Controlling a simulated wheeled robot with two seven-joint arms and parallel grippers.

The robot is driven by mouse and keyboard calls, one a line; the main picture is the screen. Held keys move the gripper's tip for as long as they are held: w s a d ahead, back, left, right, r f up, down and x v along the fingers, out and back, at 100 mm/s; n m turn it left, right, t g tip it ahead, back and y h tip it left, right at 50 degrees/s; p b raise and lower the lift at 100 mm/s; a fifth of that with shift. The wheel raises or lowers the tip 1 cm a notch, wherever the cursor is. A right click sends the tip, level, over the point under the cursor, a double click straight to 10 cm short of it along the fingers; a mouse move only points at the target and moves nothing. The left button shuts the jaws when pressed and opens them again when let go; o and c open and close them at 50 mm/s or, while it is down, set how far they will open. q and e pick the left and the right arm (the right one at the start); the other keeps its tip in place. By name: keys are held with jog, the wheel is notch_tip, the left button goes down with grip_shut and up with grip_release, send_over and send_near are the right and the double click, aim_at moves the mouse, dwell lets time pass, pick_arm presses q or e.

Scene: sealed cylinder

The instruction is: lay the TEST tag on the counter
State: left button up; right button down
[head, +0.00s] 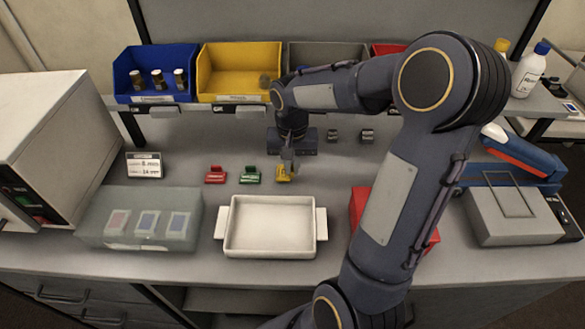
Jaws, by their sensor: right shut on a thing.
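A small yellow tag-like piece (284,175) is at counter level behind the white tray, in line with a red piece (216,174) and a green piece (250,175) of like shape. My right gripper (287,164) points down at the yellow piece and is shut on it. I cannot tell whether the piece touches the counter (190,135). No lettering on any of the three is readable, so I cannot tell which one is the TEST tag. My left gripper is not in view.
A white tray (269,253) stands in front. A translucent case (186,239) and a small sign (144,165) are at left. Blue (124,72) and yellow (235,52) bins line the shelf. A grey box (511,217) is at right. My arm hides part of a red bin (360,205).

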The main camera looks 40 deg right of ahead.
aim_at(292, 169)
jog(key=shift+f, duration=0.8)
jog(key=shift+f, duration=0.2)
jog(key=c, duration=1.6)
grip_release()
jog(key=shift+o, duration=0.2)
notch_tip(292, 169, up, 12)
jog(key=s+a+f+n+t+y, duration=0.2)
jog(key=s+a+n+t, duration=0.3)
jog(key=s+a, duration=0.8)
jog(key=s+n+y+p, duration=0.1)
jog(key=s, duration=0.1)
jog(key=shift+s+a+f+t+y, duration=0.2)
jog(key=shift+s+a+t+y, duration=0.1)
jog(key=shift+s+a+y, duration=0.1)
